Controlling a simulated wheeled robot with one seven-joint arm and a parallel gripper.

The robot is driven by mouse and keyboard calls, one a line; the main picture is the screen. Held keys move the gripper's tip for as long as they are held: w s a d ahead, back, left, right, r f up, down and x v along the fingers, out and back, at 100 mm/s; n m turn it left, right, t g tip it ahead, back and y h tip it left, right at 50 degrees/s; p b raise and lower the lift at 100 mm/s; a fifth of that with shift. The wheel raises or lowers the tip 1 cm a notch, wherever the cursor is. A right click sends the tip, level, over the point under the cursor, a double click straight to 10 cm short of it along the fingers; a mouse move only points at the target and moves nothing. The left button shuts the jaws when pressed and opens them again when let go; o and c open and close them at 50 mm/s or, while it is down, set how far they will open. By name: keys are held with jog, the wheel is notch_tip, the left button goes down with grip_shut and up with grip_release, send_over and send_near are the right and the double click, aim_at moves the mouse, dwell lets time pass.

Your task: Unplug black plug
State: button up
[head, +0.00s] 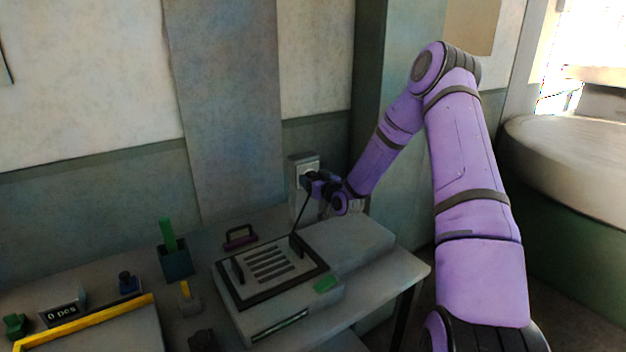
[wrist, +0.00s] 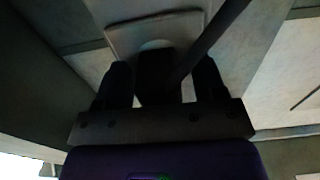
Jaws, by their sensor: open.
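The black plug (wrist: 155,70) sits at the pale wall socket (wrist: 125,38) in the wrist view. My gripper (wrist: 161,76) is open, with one dark finger on each side of the plug and narrow gaps showing between. A black cord (wrist: 210,45) runs from the plug across the right finger side. In the head view the socket (head: 307,165) is on the wall, and my gripper (head: 314,184) is right in front of it, hiding most of the plug. The cord (head: 301,214) hangs down to the grey machine (head: 240,318) on the table.
The table (head: 372,290) also holds a dark red handle (head: 240,237), a blue cup (head: 176,264) with a green stick, a counter display (head: 62,313) and a yellow-edged tray (head: 100,322). A pillar (head: 372,100) stands close to the right of the socket.

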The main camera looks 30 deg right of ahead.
dwell(0.9)
grip_shut()
jog(key=s, duration=0.6)
dwell(1.3)
jog(key=shift+d, duration=0.1)
